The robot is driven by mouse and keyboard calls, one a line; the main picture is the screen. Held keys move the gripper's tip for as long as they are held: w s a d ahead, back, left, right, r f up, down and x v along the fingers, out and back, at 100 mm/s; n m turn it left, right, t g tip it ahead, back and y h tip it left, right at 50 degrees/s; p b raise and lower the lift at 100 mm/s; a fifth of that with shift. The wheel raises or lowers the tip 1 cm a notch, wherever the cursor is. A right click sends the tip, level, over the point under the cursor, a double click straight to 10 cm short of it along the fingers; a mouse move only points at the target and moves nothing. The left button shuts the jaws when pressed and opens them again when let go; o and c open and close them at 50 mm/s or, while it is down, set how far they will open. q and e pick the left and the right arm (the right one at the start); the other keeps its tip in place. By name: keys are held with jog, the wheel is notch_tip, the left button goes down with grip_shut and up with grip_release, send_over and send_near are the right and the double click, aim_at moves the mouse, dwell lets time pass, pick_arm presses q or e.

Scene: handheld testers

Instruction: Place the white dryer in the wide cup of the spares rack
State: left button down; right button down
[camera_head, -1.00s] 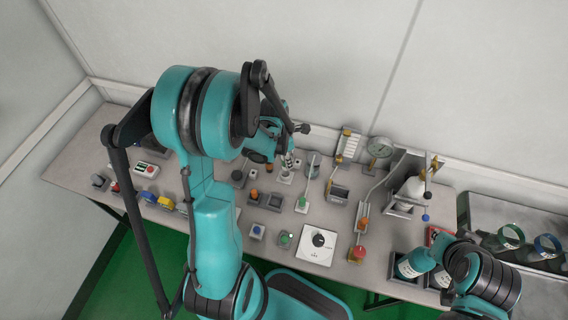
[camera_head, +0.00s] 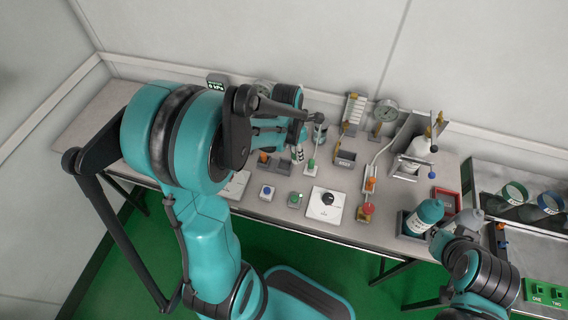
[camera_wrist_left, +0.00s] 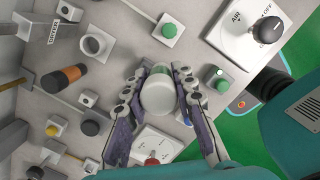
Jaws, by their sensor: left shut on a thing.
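The white dryer (camera_wrist_left: 158,96) is a round white cylinder between the two grey fingers of my left gripper (camera_wrist_left: 155,82). The fingers are shut on it, above the bench. Green shows around its far end. In the head view my left gripper (camera_head: 298,138) is over the back middle of the bench, and its hold is hard to see there. In the wrist view an open white cup (camera_wrist_left: 93,45) stands apart from the dryer at upper left.
A knob plate (camera_head: 325,203), a green button (camera_head: 293,199) and a labelled box (camera_head: 345,158) surround the work area. Upright parts and a gauge (camera_head: 385,109) stand at the back. A teal bottle (camera_head: 425,216) stands at the right. My left arm hides much of the bench's left.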

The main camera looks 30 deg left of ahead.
pick_arm(q)
jog(key=a+f, duration=0.1)
jog(key=a, duration=0.1)
jog(key=a+f+b, duration=0.1)
jog(key=a, duration=0.1)
jog(key=shift+s+f, duration=0.2)
jog(key=shift+f, duration=0.15)
jog(key=shift+f+b, duration=1.05)
jog(key=shift+f, duration=0.8)
jog(key=shift+f, duration=0.2)
jog(key=c, duration=1.3)
grip_release()
jog(key=shift+o, duration=0.2)
jog(key=shift+r, duration=0.1)
